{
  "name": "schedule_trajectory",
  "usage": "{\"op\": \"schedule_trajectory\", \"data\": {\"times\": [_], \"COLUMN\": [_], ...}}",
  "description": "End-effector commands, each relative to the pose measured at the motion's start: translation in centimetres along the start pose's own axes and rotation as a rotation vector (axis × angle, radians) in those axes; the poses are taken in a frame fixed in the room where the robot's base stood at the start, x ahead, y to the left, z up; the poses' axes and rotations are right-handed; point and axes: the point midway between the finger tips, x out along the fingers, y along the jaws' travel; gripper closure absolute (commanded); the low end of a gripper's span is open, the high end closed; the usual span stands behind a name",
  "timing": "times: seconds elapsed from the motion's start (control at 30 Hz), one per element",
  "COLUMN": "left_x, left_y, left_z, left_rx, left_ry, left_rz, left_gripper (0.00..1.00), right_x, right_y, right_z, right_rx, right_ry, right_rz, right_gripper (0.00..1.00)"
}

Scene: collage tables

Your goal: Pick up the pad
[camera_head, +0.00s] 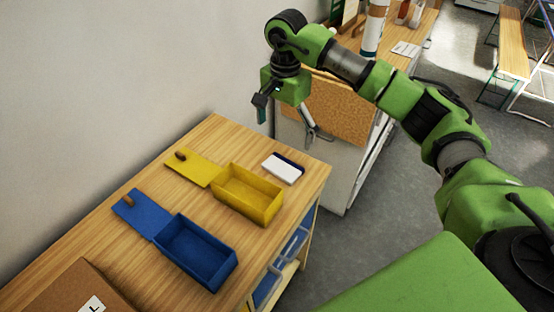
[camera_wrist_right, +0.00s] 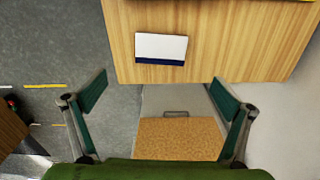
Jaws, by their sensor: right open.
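The pad (camera_head: 281,170) is a small white pad with a dark blue edge. It lies flat on the wooden table near the table's far right corner. It also shows in the right wrist view (camera_wrist_right: 161,48), white with a dark blue strip along its lower edge. My right gripper (camera_head: 288,123) is in the air beyond the table's far edge, above and apart from the pad. In the right wrist view my right gripper (camera_wrist_right: 160,100) has its two fingers wide apart with nothing between them. My left gripper is not in view.
On the table (camera_head: 225,140) stand an open yellow box (camera_head: 249,194) with its lid (camera_head: 193,167) beside it, and an open blue box (camera_head: 196,253) with its lid (camera_head: 141,212). A cardboard box (camera_head: 77,292) is at the near left. A cabinet with a cork panel (camera_head: 338,112) stands beyond.

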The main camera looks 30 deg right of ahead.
Motion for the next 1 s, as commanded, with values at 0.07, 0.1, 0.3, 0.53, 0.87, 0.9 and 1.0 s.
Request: {"op": "schedule_trajectory", "data": {"times": [0.07, 0.1, 0.3, 0.53, 0.87, 0.9, 1.0], "left_x": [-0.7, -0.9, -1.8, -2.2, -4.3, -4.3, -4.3], "left_y": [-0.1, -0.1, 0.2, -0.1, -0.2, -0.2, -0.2], "left_z": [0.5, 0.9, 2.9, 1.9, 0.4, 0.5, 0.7], "left_rx": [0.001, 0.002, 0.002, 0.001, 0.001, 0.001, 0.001], "left_ry": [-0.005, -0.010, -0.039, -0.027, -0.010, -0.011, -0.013], "left_rz": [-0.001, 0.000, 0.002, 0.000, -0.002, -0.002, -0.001], "left_gripper": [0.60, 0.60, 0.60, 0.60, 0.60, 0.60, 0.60], "right_x": [1.6, 2.4, 5.9, 7.5, 11.9, 12.2, 12.5], "right_y": [0.2, 0.1, 0.0, -0.1, -0.7, -0.7, -0.7], "right_z": [0.1, 0.1, 0.1, 0.1, -0.1, 0.0, -0.1], "right_rx": [0.000, 0.000, 0.000, 0.000, 0.001, 0.000, -0.001], "right_ry": [-0.002, -0.003, -0.003, -0.003, -0.003, -0.003, -0.002], "right_rz": [0.006, 0.006, 0.002, 0.000, 0.001, 0.000, -0.001], "right_gripper": [0.04, 0.04, 0.04, 0.04, 0.04, 0.04, 0.04]}}
